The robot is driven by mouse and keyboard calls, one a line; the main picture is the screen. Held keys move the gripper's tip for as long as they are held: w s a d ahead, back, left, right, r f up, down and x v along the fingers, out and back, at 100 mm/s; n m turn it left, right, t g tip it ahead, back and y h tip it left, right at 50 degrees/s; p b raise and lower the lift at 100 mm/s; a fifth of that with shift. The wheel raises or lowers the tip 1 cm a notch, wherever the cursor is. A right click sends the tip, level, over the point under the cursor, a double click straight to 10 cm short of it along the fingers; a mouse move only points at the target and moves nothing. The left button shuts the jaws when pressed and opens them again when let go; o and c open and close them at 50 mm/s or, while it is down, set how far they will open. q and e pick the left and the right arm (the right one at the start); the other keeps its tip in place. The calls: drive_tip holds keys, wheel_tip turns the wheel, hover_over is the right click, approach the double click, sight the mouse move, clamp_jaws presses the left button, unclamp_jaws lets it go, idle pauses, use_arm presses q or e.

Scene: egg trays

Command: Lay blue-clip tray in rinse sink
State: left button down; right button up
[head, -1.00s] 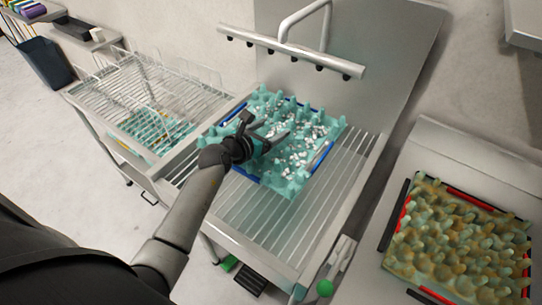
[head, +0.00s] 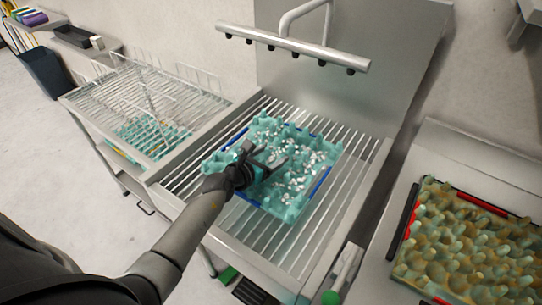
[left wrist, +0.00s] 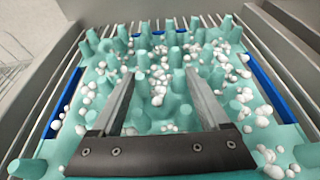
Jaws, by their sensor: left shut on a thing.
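The blue-clip tray (head: 293,200) is a turquoise egg tray with blue clips along its sides and white foam-like blobs scattered over its pegs. It lies roughly flat over the slatted rack of the metal rinse sink (head: 262,232), under the spray bar; I cannot tell if it touches the slats. My left gripper (head: 273,163) is shut on the tray from above, near its left side. In the left wrist view the two fingers (left wrist: 160,100) reach down among the pegs of the same tray (left wrist: 150,128). My right gripper is not in view.
A spray bar (head: 290,47) with several nozzles hangs behind the tray. A wire rack (head: 150,95) stands at the left. A soiled brown-green tray with red clips (head: 470,245) lies on the right counter. Slats show bare around the tray.

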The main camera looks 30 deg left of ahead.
use_arm(q)
drive_tip(key=shift+f, duration=0.1)
unclamp_jaws()
drive_tip(key=shift+s+r, duration=0.1)
drive_tip(key=shift+r, duration=0.1)
drive_tip(key=p+v, duration=0.2)
drive_tip(key=v, duration=0.8)
drive_tip(key=shift+p, duration=0.35)
drive_tip(key=shift+v, duration=0.9)
drive_tip(key=shift+f, duration=0.1)
